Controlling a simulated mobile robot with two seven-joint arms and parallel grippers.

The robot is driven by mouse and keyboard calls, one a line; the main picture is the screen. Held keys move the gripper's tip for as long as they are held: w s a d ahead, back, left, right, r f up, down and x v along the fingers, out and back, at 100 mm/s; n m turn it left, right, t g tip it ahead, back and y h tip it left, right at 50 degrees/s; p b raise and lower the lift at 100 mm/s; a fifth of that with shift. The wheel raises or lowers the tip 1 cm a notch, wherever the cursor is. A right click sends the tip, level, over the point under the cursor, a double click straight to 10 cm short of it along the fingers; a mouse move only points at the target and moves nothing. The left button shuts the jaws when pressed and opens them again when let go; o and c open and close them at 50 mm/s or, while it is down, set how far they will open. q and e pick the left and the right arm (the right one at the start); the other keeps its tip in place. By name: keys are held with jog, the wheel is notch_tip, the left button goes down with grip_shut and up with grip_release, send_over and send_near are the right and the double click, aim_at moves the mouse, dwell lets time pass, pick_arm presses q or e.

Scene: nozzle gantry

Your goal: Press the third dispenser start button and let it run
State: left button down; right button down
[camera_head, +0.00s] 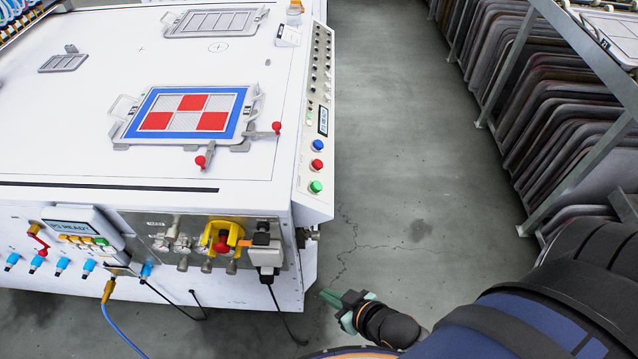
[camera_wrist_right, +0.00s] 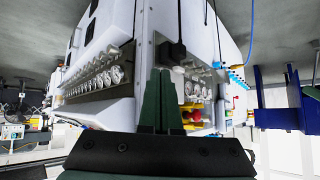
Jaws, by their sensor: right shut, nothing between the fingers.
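A white gantry machine (camera_head: 60,150) fills the left of the head view. A small grey control box (camera_head: 90,222) on its front has a display ending in "READY" and a row of small orange and green buttons (camera_head: 80,239). On the right side panel, a second small display (camera_head: 323,121) sits above blue (camera_head: 318,145), red (camera_head: 317,164) and green (camera_head: 316,187) buttons. I cannot tell which button is the third dispenser's. My right gripper (camera_head: 331,297) is shut and empty, low beside the machine's front right corner, touching nothing visible. Its dark green fingers (camera_wrist_right: 155,100) show in the wrist view. My left gripper is out of view.
A framed red and white checkered screen (camera_head: 190,111) lies on the machine top. Red-knobbed clamps (camera_head: 201,161), a yellow fitting (camera_head: 222,232) and hanging cables (camera_head: 282,310) are nearby. Racks of trays (camera_head: 560,110) stand at right. Grey floor (camera_head: 410,130) between is clear.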

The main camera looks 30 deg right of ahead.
jog(key=w+d+r+m+p, duration=0.1)
jog(key=w+d+r+m, duration=0.2)
jog(key=w+d+m, duration=0.15)
jog(key=m+t+y+p, duration=0.2)
jog(key=m+t+p, duration=0.15)
jog(key=m, duration=0.45)
send_near(317, 186)
jog(key=w+d+r, duration=0.4)
jog(key=r, duration=0.2)
jog(key=shift+s+a+r+t+b, duration=0.1)
jog(key=shift+a+r+t+b, duration=0.1)
jog(key=shift+t+b, duration=0.15)
jog(key=shift+f, duration=0.15)
jog(key=a+f+b, duration=0.1)
jog(key=f, duration=0.1)
jog(key=w+a+f+b, duration=0.2)
jog(key=f+b, duration=0.1)
jog(key=shift+a+f, duration=0.2)
jog(key=shift+f, duration=0.2)
jog(key=shift+w+a+f+b, duration=0.3)
jog(key=shift+a+f+b, duration=0.1)
jog(key=shift+a+f, duration=0.15)
jog(key=shift+f, duration=0.1)
jog(key=shift+w+a+f, duration=0.15)
jog(key=shift+f, duration=0.15)
